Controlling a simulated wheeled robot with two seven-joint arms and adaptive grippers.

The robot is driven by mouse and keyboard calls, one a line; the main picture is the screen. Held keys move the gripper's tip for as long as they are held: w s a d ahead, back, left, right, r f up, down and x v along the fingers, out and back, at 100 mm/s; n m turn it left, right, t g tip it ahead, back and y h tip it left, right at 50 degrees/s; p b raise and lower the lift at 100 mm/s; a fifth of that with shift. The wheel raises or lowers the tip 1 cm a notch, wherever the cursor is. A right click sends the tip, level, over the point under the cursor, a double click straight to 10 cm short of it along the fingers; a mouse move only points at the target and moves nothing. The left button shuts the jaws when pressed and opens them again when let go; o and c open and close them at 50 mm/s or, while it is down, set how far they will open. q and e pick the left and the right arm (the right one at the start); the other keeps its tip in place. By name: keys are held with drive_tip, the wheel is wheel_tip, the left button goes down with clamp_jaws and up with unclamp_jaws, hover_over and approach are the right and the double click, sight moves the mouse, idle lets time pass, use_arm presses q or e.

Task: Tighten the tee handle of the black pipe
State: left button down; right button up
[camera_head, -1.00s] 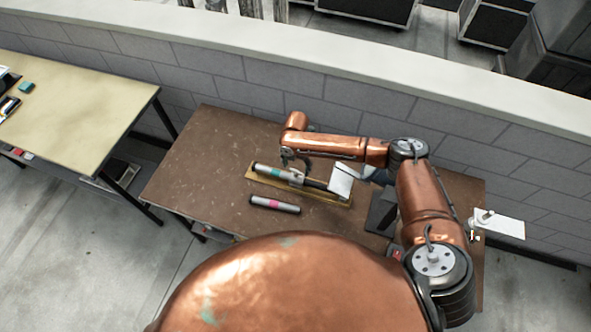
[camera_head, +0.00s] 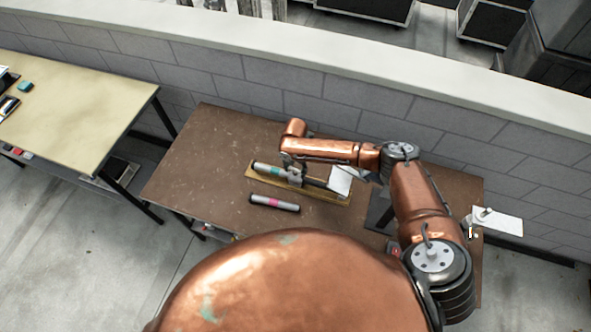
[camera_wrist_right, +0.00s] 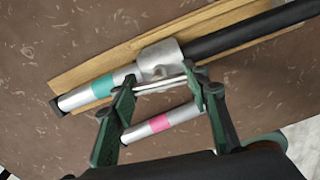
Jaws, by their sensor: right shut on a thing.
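The black pipe (camera_wrist_right: 245,33) lies along a wooden board (camera_wrist_right: 92,68) on the brown table. A silver tee fitting (camera_wrist_right: 160,57) joins it to a silver tube with a teal band (camera_wrist_right: 101,87). The tee handle (camera_wrist_right: 160,86) is a thin metal bar beside the fitting. My right gripper (camera_wrist_right: 161,82) is shut on the tee handle, with one finger at each end of the bar. In the head view my right gripper (camera_head: 292,168) is over the fitting, partly hidden by my arm. My left gripper is not in view.
A loose silver tube with a pink band (camera_head: 274,203) lies just in front of the board. A white plate (camera_head: 340,180) is at the board's right end. The brown table (camera_head: 205,150) is clear at its left. A grey block wall (camera_head: 350,95) runs behind it.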

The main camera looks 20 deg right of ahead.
drive_tip(key=c, duration=0.5)
drive_tip(key=shift+o, duration=0.2)
drive_tip(key=shift+m, duration=0.3)
drive_tip(key=m+p, duration=0.2)
drive_tip(key=shift+r+m, duration=0.1)
drive_tip(key=shift+m, duration=0.2)
drive_tip(key=m+p, duration=0.1)
drive_tip(key=m, duration=0.2)
drive_tip(key=shift+m+p, duration=0.4)
drive_tip(key=m+p, duration=0.1)
drive_tip(key=m, duration=0.2)
drive_tip(key=shift+m+p, duration=0.3)
drive_tip(key=shift+p, duration=0.05)
drive_tip(key=shift+m+p, duration=0.9)
drive_tip(key=shift+m, duration=1.1)
